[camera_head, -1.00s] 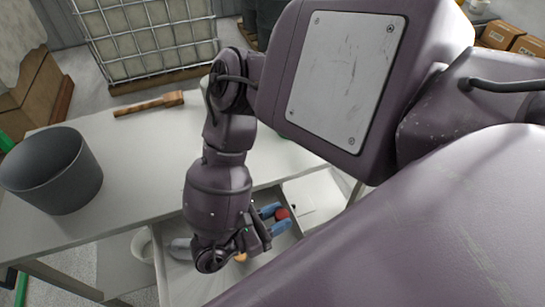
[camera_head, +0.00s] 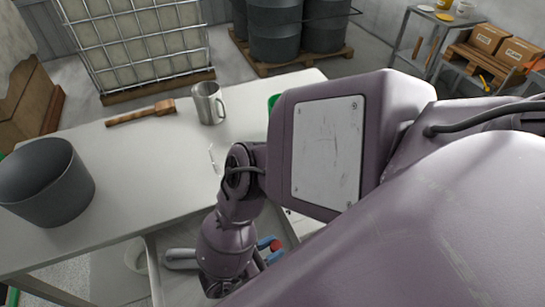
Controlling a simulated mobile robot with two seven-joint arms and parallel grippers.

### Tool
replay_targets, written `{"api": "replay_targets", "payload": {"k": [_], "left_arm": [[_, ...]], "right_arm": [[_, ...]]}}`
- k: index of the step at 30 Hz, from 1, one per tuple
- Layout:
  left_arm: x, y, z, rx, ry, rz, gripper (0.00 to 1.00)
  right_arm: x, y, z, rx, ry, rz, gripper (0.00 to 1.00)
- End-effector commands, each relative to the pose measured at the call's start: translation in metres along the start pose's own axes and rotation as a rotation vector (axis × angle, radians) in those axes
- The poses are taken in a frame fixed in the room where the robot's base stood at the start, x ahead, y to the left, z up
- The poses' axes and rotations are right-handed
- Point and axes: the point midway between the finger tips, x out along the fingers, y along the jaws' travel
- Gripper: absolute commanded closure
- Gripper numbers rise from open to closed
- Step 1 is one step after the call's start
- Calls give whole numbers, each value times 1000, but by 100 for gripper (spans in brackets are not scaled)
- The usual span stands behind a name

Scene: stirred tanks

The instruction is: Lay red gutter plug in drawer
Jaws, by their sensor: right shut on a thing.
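The red gutter plug (camera_head: 275,244) shows as a small red patch between the blue fingertips of my right gripper (camera_head: 270,250). The gripper is shut on it, and my forearm and wrist hide much of the gripper. The plug shows over the open drawer (camera_head: 158,285) under the table; I cannot tell whether it touches the drawer floor. My left gripper is out of view.
A metal scoop-like thing (camera_head: 180,259) lies in the drawer. On the white table (camera_head: 140,170) are a grey tub (camera_head: 45,185), a wooden-handled mallet (camera_head: 140,112), a steel mug (camera_head: 209,103) and a green item (camera_head: 273,102) partly behind my arm. Drums (camera_head: 275,30) stand behind.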

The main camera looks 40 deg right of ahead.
Motion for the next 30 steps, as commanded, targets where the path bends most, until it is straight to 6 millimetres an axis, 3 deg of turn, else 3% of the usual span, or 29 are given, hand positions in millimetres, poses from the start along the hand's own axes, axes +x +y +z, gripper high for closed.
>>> {"api": "replay_targets", "payload": {"k": [6, 30], "left_arm": [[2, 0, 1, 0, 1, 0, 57], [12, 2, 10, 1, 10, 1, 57]], "right_arm": [[0, 0, -17, 1, -1, 0, 89], [0, 0, -28, 1, -1, 0, 89]]}}
